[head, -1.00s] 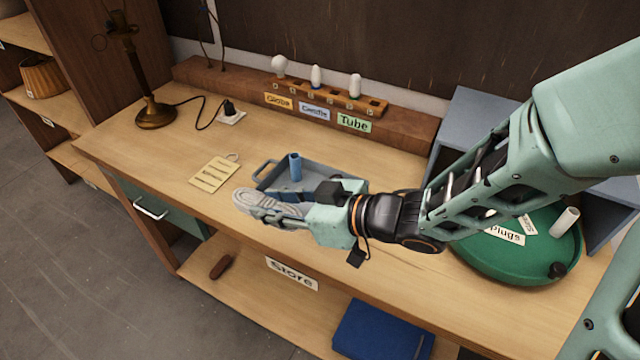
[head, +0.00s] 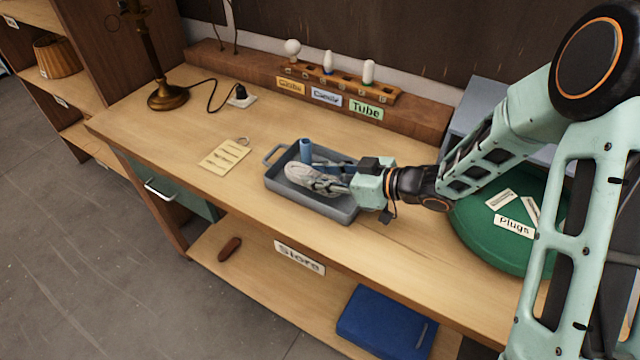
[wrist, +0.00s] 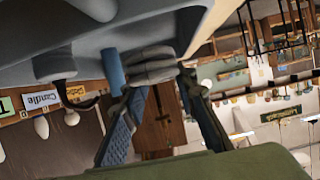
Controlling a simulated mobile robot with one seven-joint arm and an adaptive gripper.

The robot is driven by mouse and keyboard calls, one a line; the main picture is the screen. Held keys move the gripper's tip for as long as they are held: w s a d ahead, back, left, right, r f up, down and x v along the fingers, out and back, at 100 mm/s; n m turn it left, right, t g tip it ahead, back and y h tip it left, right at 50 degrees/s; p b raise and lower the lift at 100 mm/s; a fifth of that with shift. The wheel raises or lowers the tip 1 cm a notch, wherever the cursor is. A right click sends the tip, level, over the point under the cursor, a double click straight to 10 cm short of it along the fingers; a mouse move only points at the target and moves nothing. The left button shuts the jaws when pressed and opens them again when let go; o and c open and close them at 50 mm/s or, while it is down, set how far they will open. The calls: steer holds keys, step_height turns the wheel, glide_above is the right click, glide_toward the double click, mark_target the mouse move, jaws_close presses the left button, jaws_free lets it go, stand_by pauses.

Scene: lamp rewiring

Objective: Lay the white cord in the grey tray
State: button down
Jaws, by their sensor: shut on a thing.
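The white cord (head: 308,178) is a pale flat coil, held at one end in my gripper (head: 328,186). It also shows in the wrist view (wrist: 154,66), between the two fingertips (wrist: 158,92). The coil is inside the outline of the grey tray (head: 340,211), towards its left and middle part. I cannot tell whether it touches the tray floor. The tray sits on the bench, and its wall also fills the upper part of the wrist view (wrist: 60,40). My gripper hides the tray's right end.
A blue cylinder (head: 306,150) stands upright in the tray behind the cord, with another blue item partly hidden. A tag (head: 224,156) lies left of the tray. The lamp (head: 167,97), bulb rack (head: 340,82) and green plugs container (head: 490,235) stand around. Bench between tag and tray is clear.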

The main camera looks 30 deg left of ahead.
steer(key=shift+w+f, duration=0.35)
steer(key=shift+f, duration=1.55)
steer(key=shift+f, duration=0.1)
steer(key=shift+f, duration=0.15)
steer(key=c, duration=1.8)
jaws_free()
steer(key=shift+c, duration=0.2)
steer(key=shift+r, duration=0.2)
steer(key=shift+d+r, duration=0.1)
steer(key=shift+d, duration=0.2)
steer(key=v, duration=1.1)
steer(key=shift+s+d+r, duration=0.1)
steer(key=shift+d+r, duration=0.05)
steer(key=shift+d, duration=0.05)
